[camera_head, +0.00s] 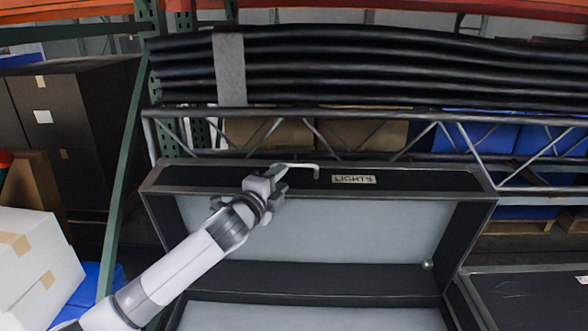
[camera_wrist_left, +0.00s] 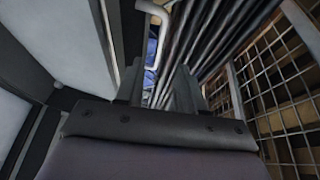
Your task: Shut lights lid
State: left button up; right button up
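The lights case has a dark lid (camera_head: 415,187) with a grey lining, a metal rim and a "LIGHTS" label (camera_head: 354,180). The lid stands open, raised up behind the case body (camera_head: 300,315). A pale bent handle (camera_head: 303,166) sticks out at the lid's upper edge, left of the label. My left gripper (camera_head: 281,181) is at that edge, beside the handle. In the left wrist view its two fingers (camera_wrist_left: 158,88) are apart, with the handle (camera_wrist_left: 152,10) beyond and between them in the picture. I cannot tell whether they touch it. My right gripper is not in view.
A truss (camera_head: 400,142) and strapped black tubes (camera_head: 340,65) lie close behind the lid. A green rack post (camera_head: 127,175) and white boxes (camera_head: 35,255) stand left. Another dark case (camera_head: 530,290) is at the lower right. A wire mesh (camera_wrist_left: 280,100) shows in the left wrist view.

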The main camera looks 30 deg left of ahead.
aim_at(295, 166)
pick_arm(q)
jog(key=shift+w+a+f, duration=0.1)
jog(key=shift+w, duration=3.25)
grip_shut()
